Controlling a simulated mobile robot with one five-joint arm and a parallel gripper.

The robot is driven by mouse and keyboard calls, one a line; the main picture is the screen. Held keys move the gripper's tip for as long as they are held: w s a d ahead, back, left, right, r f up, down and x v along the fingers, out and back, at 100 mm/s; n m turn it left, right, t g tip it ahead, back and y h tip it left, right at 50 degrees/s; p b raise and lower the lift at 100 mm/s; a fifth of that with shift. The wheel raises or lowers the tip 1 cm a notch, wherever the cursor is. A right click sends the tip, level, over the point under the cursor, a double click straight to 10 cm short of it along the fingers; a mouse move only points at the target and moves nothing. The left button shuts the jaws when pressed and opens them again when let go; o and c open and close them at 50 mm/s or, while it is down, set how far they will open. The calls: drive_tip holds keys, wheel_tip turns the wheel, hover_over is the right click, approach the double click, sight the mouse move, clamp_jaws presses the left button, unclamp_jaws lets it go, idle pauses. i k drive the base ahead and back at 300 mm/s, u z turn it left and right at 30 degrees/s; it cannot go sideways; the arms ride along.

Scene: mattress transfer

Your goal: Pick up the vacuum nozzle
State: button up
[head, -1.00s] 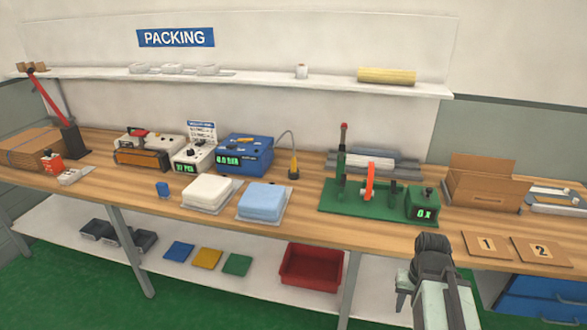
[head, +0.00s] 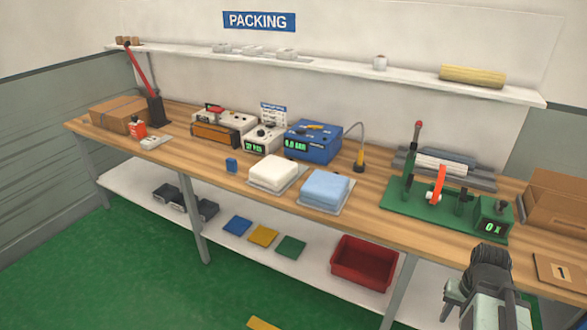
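The vacuum nozzle (head: 359,165) stands upright on the wooden bench, with a black base and a yellow body. A thin grey hose (head: 357,130) arches from it toward the blue pump unit (head: 312,142), whose display appears to read 0.0 BAR. My gripper (head: 452,300) is at the lower right, in front of the bench and well apart from the nozzle. It is seen from behind and is partly hidden by my arm, so its fingers do not show clearly.
A white pad (head: 273,172) and a light blue pad (head: 325,187) lie on trays in front of the pump. A green fixture (head: 400,198) with an orange lever stands right of the nozzle. A red bin (head: 362,262) sits on the lower shelf. Green floor is clear at left.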

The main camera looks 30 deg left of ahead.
sight(360, 163)
drive_tip(key=u, duration=1.2)
drive_tip(key=i, duration=1.9)
drive_tip(key=u, duration=0.5)
drive_tip(key=k, duration=0.85)
drive_tip(key=u, duration=0.25)
drive_tip(key=i, duration=0.85)
drive_tip(key=z, duration=0.15)
